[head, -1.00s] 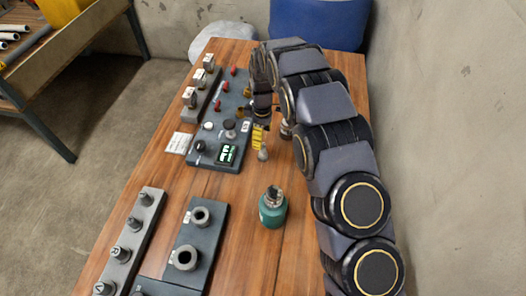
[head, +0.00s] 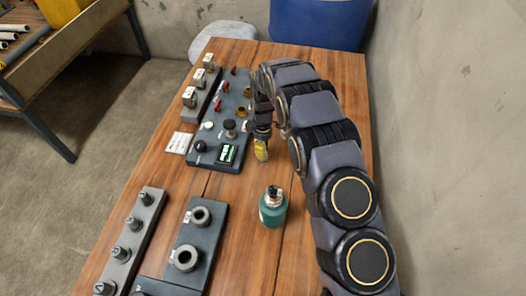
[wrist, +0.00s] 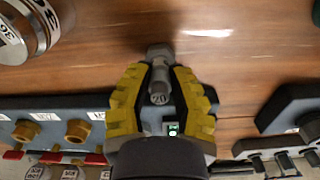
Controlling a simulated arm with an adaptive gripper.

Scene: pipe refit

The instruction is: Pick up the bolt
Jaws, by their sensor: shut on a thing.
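The bolt (wrist: 158,72) is a small grey metal piece with a wider head and a narrower shaft. In the wrist view it sits between the two yellow fingers of my gripper (wrist: 158,84), which are shut on it. Wood tabletop shows around it. In the head view my gripper (head: 261,150) points down at the table just right of the dark control panel, and it hides the bolt. I cannot tell whether the bolt touches the table.
The control panel (head: 208,160) with knobs, red levers and a green display stands close left of my gripper. A teal bottle (head: 273,210) stands nearer on the wood table (head: 240,250). Socket block (head: 200,240) and peg rail (head: 132,235) are at front left. A labelled metal cylinder (wrist: 40,28) is nearby.

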